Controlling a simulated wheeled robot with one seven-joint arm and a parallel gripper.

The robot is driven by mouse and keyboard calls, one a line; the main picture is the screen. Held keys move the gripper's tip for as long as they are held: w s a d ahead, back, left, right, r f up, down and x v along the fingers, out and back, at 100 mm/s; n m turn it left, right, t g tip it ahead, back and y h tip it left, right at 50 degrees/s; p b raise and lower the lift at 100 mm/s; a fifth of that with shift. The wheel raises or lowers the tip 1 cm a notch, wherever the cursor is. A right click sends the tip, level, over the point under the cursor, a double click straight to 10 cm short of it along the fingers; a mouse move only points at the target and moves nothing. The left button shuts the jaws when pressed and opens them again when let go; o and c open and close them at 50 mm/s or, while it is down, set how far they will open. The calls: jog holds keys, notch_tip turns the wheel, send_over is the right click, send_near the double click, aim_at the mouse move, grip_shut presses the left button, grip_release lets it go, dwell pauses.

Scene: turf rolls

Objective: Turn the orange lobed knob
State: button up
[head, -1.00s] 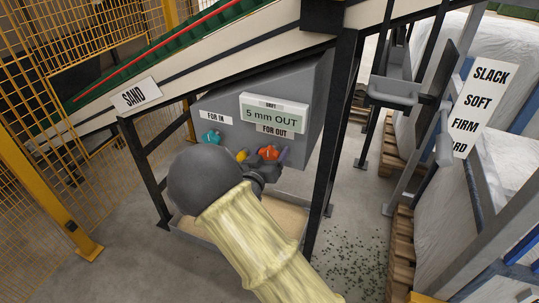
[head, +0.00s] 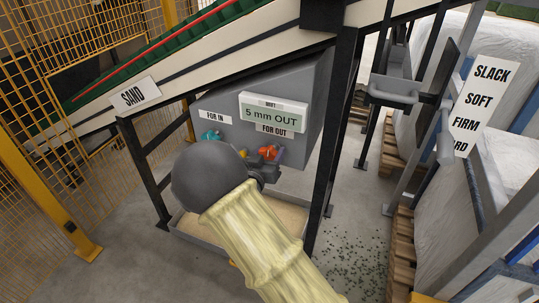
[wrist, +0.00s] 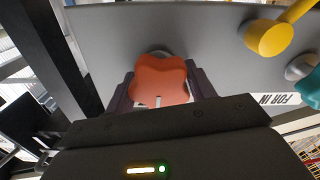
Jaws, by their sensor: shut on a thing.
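The orange lobed knob (wrist: 160,80) sits on the face of a grey box (head: 285,85). In the wrist view it stands between the two dark fingers of my gripper (wrist: 162,88), which are shut on its sides. A short pale mark shows near its lower edge. In the head view the knob (head: 270,152) is partly covered by my gripper (head: 266,166). A display above reads "5 mm OUT", with a "FOR OUT" label under it.
A teal knob (head: 211,136) sits under a "FOR IN" label (head: 214,117), and a yellow handle (wrist: 268,38) lies between the knobs. Dark frame legs (head: 336,130) stand at both sides. A sand tray (head: 290,218) is below.

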jog(key=m+b, duration=0.2)
jog(key=m, duration=0.1)
jog(key=m+b, duration=0.2)
jog(key=shift+d+f+m, duration=0.15)
jog(key=shift+f+m, duration=0.05)
jog(key=shift+m, duration=0.2)
jog(key=m+b, duration=0.4)
jog(key=shift+s+m+b, duration=0.1)
jog(key=shift+m+b, duration=0.7)
jog(key=shift+b, duration=0.05)
jog(key=shift+r, duration=0.1)
jog(key=o, duration=1)
jog(key=p+v, duration=0.2)
jog(key=v, duration=1.5)
jog(key=shift+s, duration=0.2)
